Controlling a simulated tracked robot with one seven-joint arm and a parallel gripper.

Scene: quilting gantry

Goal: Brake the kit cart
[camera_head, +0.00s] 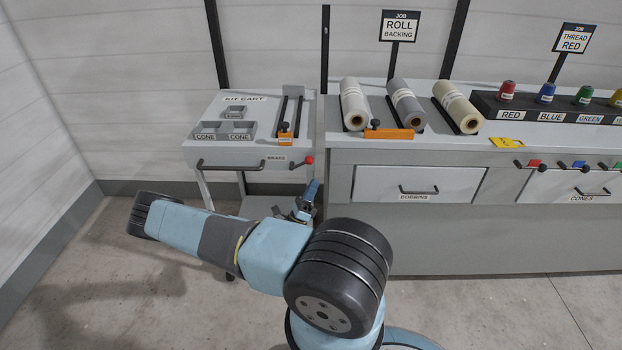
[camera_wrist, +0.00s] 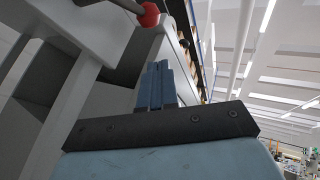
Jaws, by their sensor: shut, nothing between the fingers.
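The kit cart (camera_head: 222,153) stands left of the long grey bench. The knob also shows at the top of the wrist view (camera_wrist: 149,14), on a dark bar. My gripper (camera_head: 313,186) is shut and empty, its fingers pointing up just below the knob in the head view. In the wrist view the blue fingers (camera_wrist: 158,84) are together, below the knob and apart from it. My arm hides part of the cart's lower frame.
The cart's front handle (camera_head: 230,166) juts out left of the brake. The bench's bobbin drawer (camera_head: 420,186) is close on the right, with several rolls (camera_head: 354,104) above. Open floor (camera_head: 110,270) lies left of my arm.

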